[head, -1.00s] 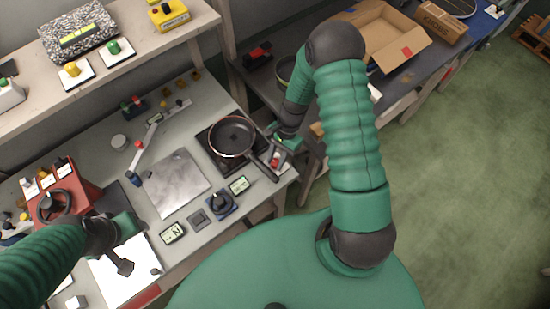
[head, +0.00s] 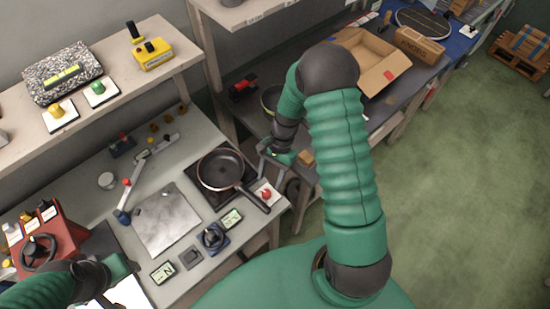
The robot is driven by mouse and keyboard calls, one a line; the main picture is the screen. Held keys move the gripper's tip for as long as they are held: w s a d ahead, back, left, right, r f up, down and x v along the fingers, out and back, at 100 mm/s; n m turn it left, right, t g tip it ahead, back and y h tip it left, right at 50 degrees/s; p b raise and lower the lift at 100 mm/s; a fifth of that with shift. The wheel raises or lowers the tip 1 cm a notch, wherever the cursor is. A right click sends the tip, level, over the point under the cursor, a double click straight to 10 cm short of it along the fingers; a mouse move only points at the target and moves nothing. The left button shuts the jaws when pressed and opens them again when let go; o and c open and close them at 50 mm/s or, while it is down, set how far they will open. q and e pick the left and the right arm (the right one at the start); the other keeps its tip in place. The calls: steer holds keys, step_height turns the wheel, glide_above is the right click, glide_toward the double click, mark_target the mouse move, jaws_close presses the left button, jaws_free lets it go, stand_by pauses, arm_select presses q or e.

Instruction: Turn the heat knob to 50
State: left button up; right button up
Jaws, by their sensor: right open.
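A dark round knob on a blue base (head: 212,236) sits near the front of the workbench, beside a small display (head: 231,218); its reading is too small to tell. A red knob or button on a white plate (head: 267,192) lies at the bench's right end, by the pan handle. I cannot tell which one is the heat knob. My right gripper (head: 270,158) is open and empty, above and apart from the white plate, right of the pan. My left gripper (head: 122,268) is at the lower left, partly cut off; its fingers are unclear.
A frying pan (head: 220,169) sits on a dark hotplate, its handle pointing towards the white plate. A metal sheet (head: 166,219) lies left of the blue-based knob. A second display (head: 163,272) stands near the front edge. A cardboard box (head: 384,68) stands on the side table.

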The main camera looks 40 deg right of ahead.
mark_target(267, 193)
steer(key=v, duration=1.1)
steer(key=shift+d+b, duration=0.2)
steer(key=shift+b, duration=0.1)
steer(key=shift+w, duration=0.1)
steer(key=shift+r, duration=0.1)
steer(key=shift+c, duration=1.1)
steer(key=s+m+t, duration=0.1)
steer(key=s+m, duration=0.1)
steer(key=m, duration=0.1)
steer(key=s+m+t, duration=0.1)
steer(key=s+m, duration=0.1)
steer(key=m, duration=0.1)
steer(key=s+a+m+t, duration=0.1)
steer(key=s+m+t, duration=0.1)
steer(key=m, duration=0.2)
steer(key=shift+s+a, duration=0.1)
steer(key=shift+s, duration=0.3)
steer(key=shift+c, duration=0.3)
steer(key=b+x, duration=0.1)
steer(key=x, duration=0.4)
steer(key=b+x, duration=0.2)
steer(key=x, duration=0.4)
steer(key=b+x, duration=0.2)
steer(key=x, duration=0.3)
steer(key=shift+w+d+f, duration=0.1)
steer(key=shift+d+f, duration=0.25)
steer(key=shift+w+a+f+h, duration=0.15)
steer(key=shift+f+h, duration=0.05)
steer(key=shift+h, duration=0.1)
